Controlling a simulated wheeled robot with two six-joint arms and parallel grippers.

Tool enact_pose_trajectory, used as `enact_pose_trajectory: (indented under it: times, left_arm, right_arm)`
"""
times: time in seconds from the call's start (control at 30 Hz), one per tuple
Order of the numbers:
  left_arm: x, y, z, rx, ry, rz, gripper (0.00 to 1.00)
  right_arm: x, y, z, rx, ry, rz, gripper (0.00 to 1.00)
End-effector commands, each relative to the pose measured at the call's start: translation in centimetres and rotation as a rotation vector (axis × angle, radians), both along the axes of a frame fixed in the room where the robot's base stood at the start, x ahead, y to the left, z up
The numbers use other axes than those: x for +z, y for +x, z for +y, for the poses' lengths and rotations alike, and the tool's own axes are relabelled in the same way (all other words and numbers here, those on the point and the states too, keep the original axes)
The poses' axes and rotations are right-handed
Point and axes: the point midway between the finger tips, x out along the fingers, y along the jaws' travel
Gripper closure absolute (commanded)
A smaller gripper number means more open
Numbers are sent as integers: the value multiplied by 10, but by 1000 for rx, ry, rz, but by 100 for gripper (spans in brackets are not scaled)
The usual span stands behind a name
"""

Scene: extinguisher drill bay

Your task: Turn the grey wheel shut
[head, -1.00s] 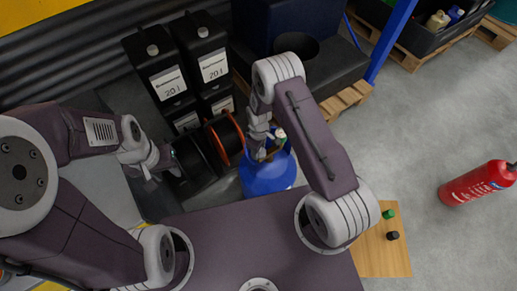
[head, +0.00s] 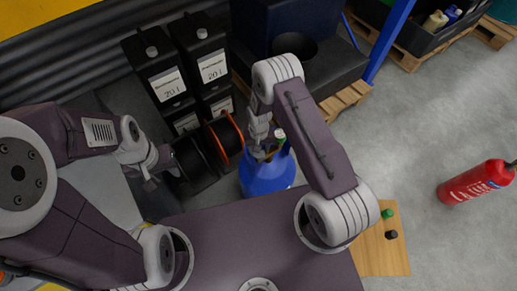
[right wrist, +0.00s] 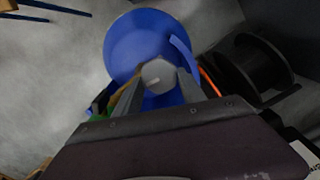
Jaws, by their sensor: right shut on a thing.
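The grey wheel (right wrist: 158,74) sits on top of a blue gas cylinder (right wrist: 135,38), which stands upright on the floor. In the head view the cylinder (head: 266,178) is below my right gripper (head: 264,149), which hides the wheel there. My right gripper (right wrist: 160,84) is shut on the wheel, with one finger on each side of it. A green and yellowish part shows beside the left finger in the right wrist view. My left gripper (head: 166,170) is at the left, apart from the cylinder; its finger gap is not clear.
A dark cable reel (head: 197,157) with an orange rim stands just left of the cylinder. Black 20 l canisters (head: 160,78) stand behind it. A red extinguisher (head: 474,184) is on the open floor at right. A wooden board (head: 385,252) with two small knobs is at lower right.

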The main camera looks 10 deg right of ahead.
Motion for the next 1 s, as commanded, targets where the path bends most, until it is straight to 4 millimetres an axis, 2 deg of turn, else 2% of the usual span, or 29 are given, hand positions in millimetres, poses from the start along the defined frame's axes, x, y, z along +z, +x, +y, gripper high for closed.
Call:
enact_pose_trajectory:
  times: [0.2, 0.5, 1.0]
  left_arm:
    - [2, 0, 0, 0, 0, 0, 64]
    - [3, 0, 0, 0, 0, 0, 64]
    - [3, 0, 0, 0, 0, 0, 64]
  right_arm:
    - [0, 0, -1, -183, 0, 0, 93]
    - [0, -1, -2, -366, 0, 1, 93]
    - [0, -1, -2, -462, 0, 1, 93]
